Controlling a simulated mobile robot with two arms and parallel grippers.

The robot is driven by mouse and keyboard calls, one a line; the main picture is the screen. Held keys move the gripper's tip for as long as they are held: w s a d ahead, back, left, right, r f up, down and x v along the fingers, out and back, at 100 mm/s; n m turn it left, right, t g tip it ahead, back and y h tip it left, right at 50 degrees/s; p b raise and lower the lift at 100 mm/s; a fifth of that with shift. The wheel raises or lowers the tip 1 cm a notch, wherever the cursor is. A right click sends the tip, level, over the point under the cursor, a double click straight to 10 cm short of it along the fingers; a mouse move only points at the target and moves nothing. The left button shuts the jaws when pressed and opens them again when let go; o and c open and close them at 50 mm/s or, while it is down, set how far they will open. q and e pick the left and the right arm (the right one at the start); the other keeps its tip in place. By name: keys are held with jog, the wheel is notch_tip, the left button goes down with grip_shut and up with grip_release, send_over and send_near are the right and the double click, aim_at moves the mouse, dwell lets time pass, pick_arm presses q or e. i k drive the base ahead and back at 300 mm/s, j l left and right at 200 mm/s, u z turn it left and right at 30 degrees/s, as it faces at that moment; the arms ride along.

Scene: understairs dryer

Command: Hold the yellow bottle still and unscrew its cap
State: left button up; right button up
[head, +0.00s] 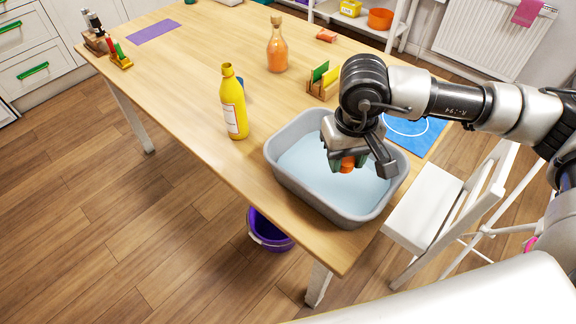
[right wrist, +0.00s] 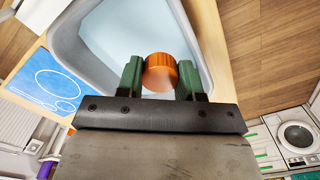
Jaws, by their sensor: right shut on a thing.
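The yellow bottle (head: 233,108) stands upright on the wooden table, left of the grey basin, with a white label on its side. My right gripper (head: 347,163) is over the grey basin, well to the right of the bottle. It is shut on an orange ribbed cap, which shows between the green fingers in the right wrist view (right wrist: 160,72). My left gripper is not in view.
The grey basin (head: 279,172) holds pale blue water near the table's front edge. Behind it are a wooden rack (head: 322,87) and an orange-filled bottle (head: 277,48). A blue mat (head: 410,135) lies to the right.

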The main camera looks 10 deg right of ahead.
aim_at(232, 95)
jog(key=z, duration=0.35)
jog(key=k+z, duration=0.15)
jog(key=z, duration=0.6)
jog(key=i+j, duration=0.15)
jog(key=j, duration=0.2)
jog(key=i+j, duration=0.2)
jog(key=j, duration=0.15)
jog(key=i+j, duration=0.15)
jog(key=j, duration=0.2)
jog(key=i+j+z, duration=0.1)
jog(key=j, duration=0.25)
jog(key=i+j, duration=0.25)
jog(key=j, duration=0.15)
